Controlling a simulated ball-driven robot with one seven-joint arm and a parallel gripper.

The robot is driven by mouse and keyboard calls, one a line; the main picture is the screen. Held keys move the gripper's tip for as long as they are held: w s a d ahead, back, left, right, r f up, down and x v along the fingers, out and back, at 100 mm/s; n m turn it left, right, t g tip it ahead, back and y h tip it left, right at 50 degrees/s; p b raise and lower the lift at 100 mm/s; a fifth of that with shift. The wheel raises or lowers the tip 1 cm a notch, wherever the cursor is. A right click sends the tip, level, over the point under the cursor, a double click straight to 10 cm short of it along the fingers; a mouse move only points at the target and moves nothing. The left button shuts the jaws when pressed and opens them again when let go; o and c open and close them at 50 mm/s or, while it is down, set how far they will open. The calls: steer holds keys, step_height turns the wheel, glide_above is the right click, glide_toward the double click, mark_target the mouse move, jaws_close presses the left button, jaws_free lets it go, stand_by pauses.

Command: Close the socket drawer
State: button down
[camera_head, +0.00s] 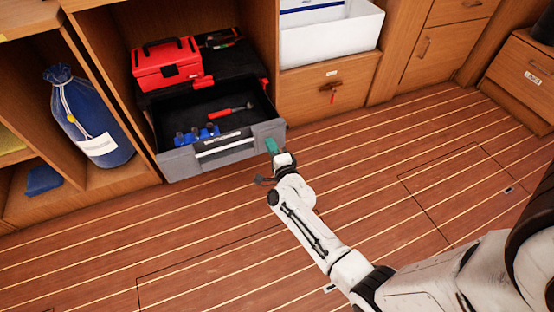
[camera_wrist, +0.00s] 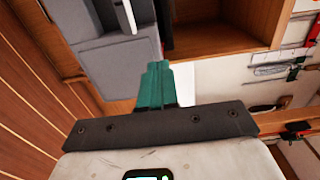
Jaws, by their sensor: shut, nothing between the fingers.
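The socket drawer (camera_head: 185,163) is a grey and black drawer pulled out of the wooden cabinet. Blue sockets (camera_head: 197,135) and a red-handled tool (camera_head: 230,110) lie inside it. Its front has a pale handle (camera_head: 225,146). My gripper (camera_head: 272,146) has green fingers, shut and empty, close by the drawer front's right end. In the wrist view my gripper (camera_wrist: 155,82) is shut, with the grey drawer front (camera_wrist: 105,65) just above and left of it. I cannot tell whether the fingertips touch the drawer.
A red toolbox (camera_head: 167,66) sits above the drawer. A wooden drawer with a key (camera_head: 328,86) and a white bin (camera_head: 330,40) stand to the right. A blue bag (camera_head: 88,115) is in the left compartment. The plank floor (camera_head: 150,240) in front is clear.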

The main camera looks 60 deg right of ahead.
mark_target(263, 129)
steer(key=shift+b+x, duration=0.6)
steer(key=shift+x, duration=1.75)
steer(key=shift+d, duration=0.1)
